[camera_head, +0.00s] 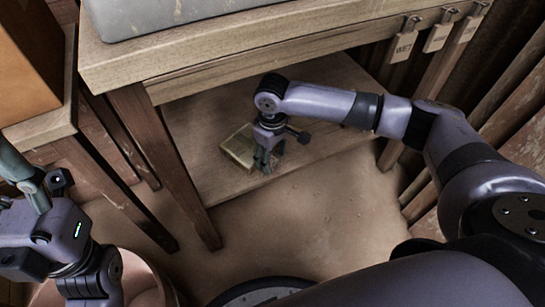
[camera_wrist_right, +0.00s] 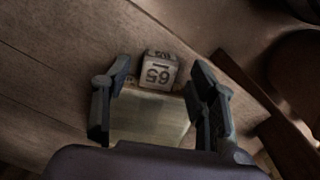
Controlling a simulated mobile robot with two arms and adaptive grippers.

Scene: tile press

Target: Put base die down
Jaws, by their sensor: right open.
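A pale brass-coloured block (camera_head: 239,147), which looks like the base die, rests on the low wooden shelf under the table. My right gripper (camera_head: 263,164) points down right beside it, at its right side. In the right wrist view the fingers of my right gripper (camera_wrist_right: 162,72) are spread, with the pale block (camera_wrist_right: 150,118) between them. A small light piece marked "65" (camera_wrist_right: 158,72) sits at the block's far end, between the fingertips. I cannot tell whether a finger touches the block. My left gripper (camera_head: 22,185) is at the left edge; its fingers are unclear.
The low shelf (camera_head: 200,118) has bare boards around the block. The table top (camera_head: 250,40) overhangs it, with a grey metal tray (camera_head: 160,12) on top. A table leg (camera_head: 165,165) stands left of the shelf. Several tags, one reading "WET" (camera_head: 403,45), hang from the table's front edge.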

